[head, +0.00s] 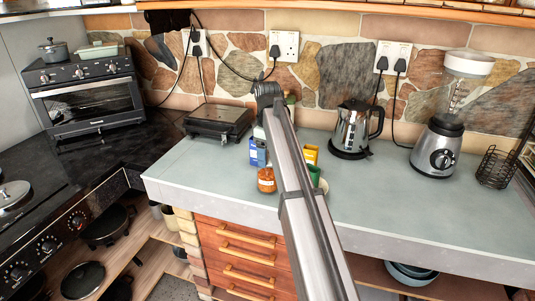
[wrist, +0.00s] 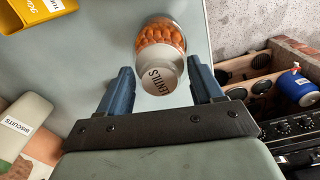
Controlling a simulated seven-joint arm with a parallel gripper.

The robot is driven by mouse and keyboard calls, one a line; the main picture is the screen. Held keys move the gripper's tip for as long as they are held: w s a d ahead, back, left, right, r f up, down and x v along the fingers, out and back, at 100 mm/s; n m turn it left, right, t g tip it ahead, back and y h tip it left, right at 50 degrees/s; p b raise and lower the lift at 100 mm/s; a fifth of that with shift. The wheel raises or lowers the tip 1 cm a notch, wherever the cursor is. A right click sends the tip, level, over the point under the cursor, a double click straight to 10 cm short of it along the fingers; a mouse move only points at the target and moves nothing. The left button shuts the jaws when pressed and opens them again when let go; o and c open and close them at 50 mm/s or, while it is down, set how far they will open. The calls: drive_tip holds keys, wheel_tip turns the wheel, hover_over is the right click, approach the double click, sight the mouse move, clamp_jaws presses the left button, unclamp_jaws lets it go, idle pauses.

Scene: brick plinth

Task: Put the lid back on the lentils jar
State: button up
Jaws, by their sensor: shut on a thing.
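The lentils jar (head: 266,183), clear with orange contents, stands near the front of the counter, left of my arm in the head view. In the wrist view the jar (wrist: 160,32) shows beyond the silver lid (wrist: 160,76), which is marked LENTILS. My gripper (wrist: 163,75) is shut on the lid, with a blue finger on each side of it. The lid overlaps the jar in this view; I cannot tell whether it touches the rim or sits a little above it. In the head view my arm hides the gripper.
A kettle (head: 355,130) and blender (head: 437,145) stand right, a black grill (head: 217,120) behind. The counter's front edge is close to the jar.

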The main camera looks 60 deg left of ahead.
drive_tip(key=o, duration=1.1)
drive_tip(key=shift+o, duration=0.5)
drive_tip(key=shift+r, duration=3.5)
clamp_jaws()
drive_tip(key=shift+f, duration=2.45)
